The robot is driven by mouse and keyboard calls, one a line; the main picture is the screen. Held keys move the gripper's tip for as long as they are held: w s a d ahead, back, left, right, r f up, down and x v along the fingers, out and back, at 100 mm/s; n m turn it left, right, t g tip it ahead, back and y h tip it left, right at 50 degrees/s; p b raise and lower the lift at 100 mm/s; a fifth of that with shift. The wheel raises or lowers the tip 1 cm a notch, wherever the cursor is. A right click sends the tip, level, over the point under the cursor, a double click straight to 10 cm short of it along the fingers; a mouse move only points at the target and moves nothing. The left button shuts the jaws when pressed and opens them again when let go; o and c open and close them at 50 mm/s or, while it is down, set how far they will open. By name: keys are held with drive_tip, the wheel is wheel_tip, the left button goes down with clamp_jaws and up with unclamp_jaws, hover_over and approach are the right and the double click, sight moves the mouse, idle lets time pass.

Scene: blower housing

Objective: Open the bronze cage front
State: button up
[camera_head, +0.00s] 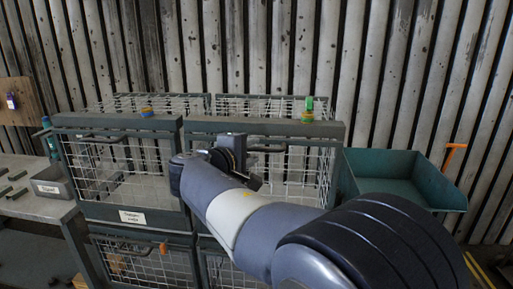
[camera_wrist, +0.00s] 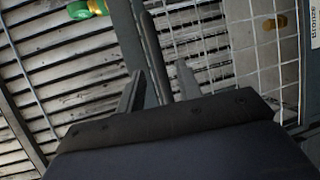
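The bronze cage front is the wire-mesh door in a grey-green frame on the right (camera_head: 307,172), partly hidden behind my arm. In the wrist view its mesh (camera_wrist: 240,60) shows beside a white label reading "Bronze" (camera_wrist: 314,25). A dark handle bar (camera_head: 268,149) sits near the top of this front; it also shows in the wrist view (camera_wrist: 154,52). My gripper (camera_head: 250,170) is at the front's upper part, close to the handle. In the wrist view its two fingers (camera_wrist: 157,85) are apart, with the bar appearing between them. I cannot tell whether they touch it.
A similar closed cage (camera_head: 118,175) with a label stands on the left, with more cages below. A green bin (camera_head: 405,180) stands at the right. A workbench (camera_head: 25,205) with a small grey box (camera_head: 52,183) is at the left. Small coloured items (camera_head: 308,108) sit on top.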

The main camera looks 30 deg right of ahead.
sight(256, 149)
drive_tip(key=shift+x, duration=1.7)
clamp_jaws()
